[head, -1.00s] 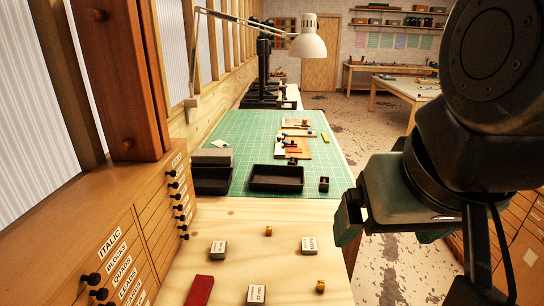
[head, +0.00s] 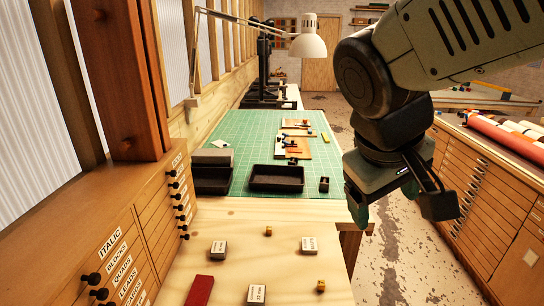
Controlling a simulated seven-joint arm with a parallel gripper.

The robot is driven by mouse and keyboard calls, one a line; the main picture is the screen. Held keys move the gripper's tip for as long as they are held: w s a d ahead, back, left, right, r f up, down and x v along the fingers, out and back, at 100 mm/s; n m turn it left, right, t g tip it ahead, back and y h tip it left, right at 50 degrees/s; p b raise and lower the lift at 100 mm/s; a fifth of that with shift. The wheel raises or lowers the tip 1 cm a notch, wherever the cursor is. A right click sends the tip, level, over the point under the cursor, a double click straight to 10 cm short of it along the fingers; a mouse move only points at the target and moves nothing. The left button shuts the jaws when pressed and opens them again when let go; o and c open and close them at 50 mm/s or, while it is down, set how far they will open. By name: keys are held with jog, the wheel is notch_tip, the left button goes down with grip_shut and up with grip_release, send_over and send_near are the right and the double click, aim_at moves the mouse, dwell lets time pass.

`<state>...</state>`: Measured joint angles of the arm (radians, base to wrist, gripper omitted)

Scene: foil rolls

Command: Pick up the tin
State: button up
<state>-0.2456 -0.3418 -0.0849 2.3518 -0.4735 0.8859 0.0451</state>
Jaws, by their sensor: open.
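Three small grey blocks or tins with white labels lie on the pale wooden bench top: one at left (head: 219,247), one at right (head: 308,245) and one at the front (head: 257,294). Their labels are too small to read, and I cannot tell which, if any, is the tin. Two small brass-coloured pieces are there too, one at the back (head: 268,231) and one at the front right (head: 320,286); either could also be it. My gripper (head: 400,207) is open and empty, hanging beyond the bench's right edge, above the floor gap and apart from all these things.
A dark red block (head: 199,291) lies at the front left. Black trays (head: 277,178) sit on the green cutting mat (head: 240,130) behind. A labelled drawer cabinet (head: 110,235) borders the left. Rolls (head: 500,135) lie on drawers at right. A lamp (head: 308,45) overhangs the mat.

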aim_at(219, 243)
jog(key=w+a+f+n+t+h, duration=0.2)
jog(key=w+a+f+n, duration=0.25)
jog(key=w, duration=0.25)
jog(key=w+a+f+n+t+h, duration=0.1)
jog(key=w+a+f+n, duration=0.3)
jog(key=w, duration=0.4)
jog(key=w+a+f+n+t+h, duration=0.2)
jog(key=w+a+f+n, duration=0.1)
jog(key=w+f+n, duration=0.3)
jog(key=a+f+n+t+y, duration=0.1)
jog(key=a+f+n+y, duration=0.2)
jog(key=a+f+n, duration=0.3)
jog(key=a+f+n+t+y, duration=0.2)
jog(key=a+f+n, duration=0.4)
jog(key=a+f, duration=0.3)
jog(key=w+a+f+n+t+y, duration=0.1)
jog(key=a+f+n+y, duration=0.3)
jog(key=a+f+n, duration=0.2)
jog(key=shift+a+f+t, duration=0.3)
jog(key=shift+a+f, duration=0.5)
jog(key=shift+f, duration=0.2)
jog(key=shift+y, duration=0.3)
jog(key=x, duration=0.4)
jog(key=shift+w+a+f, duration=0.1)
jog(key=shift+w+f, duration=0.15)
jog(key=shift+f+x, duration=0.1)
jog(key=shift+x, duration=1.45)
jog(key=shift+f+x, duration=0.15)
jog(key=shift+x, duration=1.35)
